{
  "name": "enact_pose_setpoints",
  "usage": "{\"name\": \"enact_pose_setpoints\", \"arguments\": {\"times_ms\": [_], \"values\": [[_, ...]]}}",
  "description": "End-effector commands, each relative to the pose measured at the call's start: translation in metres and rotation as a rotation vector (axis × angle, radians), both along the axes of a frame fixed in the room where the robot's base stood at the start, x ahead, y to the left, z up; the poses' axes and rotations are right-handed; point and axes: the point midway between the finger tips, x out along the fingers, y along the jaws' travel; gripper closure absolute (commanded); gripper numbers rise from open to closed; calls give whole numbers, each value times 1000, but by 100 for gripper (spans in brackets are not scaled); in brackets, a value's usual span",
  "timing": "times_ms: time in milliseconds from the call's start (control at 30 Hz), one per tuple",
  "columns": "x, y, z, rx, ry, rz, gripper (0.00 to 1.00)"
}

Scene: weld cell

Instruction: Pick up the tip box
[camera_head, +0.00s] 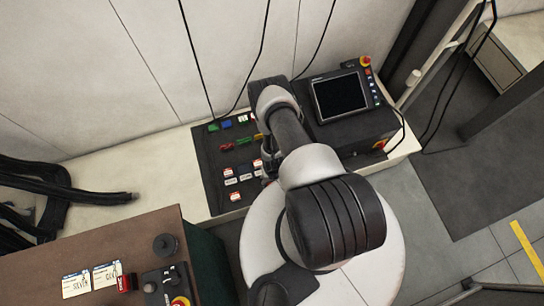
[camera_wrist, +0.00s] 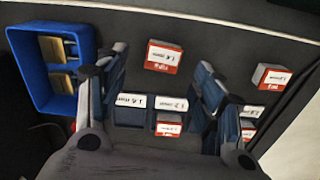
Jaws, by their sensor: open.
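Several small labelled boxes lie on a dark mat (camera_head: 211,172); which one is the tip box I cannot tell. In the wrist view a red and white box (camera_wrist: 163,56) lies at upper middle and another (camera_wrist: 271,77) at right. Blue boxes with white labels (camera_wrist: 130,102) and a smaller red and white box (camera_wrist: 168,125) lie in the middle. My gripper (camera_wrist: 161,70) is open, its fingers spread to either side of the middle boxes, with nothing held. In the head view my arm hides most of the gripper and some boxes.
A blue bin (camera_wrist: 47,103) with tan items stands left of my gripper in the wrist view. In the head view a control panel with a screen (camera_head: 340,97) stands right of the mat, and green, blue and red pieces (camera_head: 227,124) lie at its back. Black cables (camera_head: 70,190) lie left.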

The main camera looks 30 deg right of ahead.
Motion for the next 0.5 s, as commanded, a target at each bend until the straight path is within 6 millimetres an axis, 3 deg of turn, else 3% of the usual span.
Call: {"name": "enact_pose_setpoints", "arguments": {"times_ms": [267,500], "values": [[-3,6,-44,0,1,1,38],[-3,6,-46,0,1,1,38]]}}
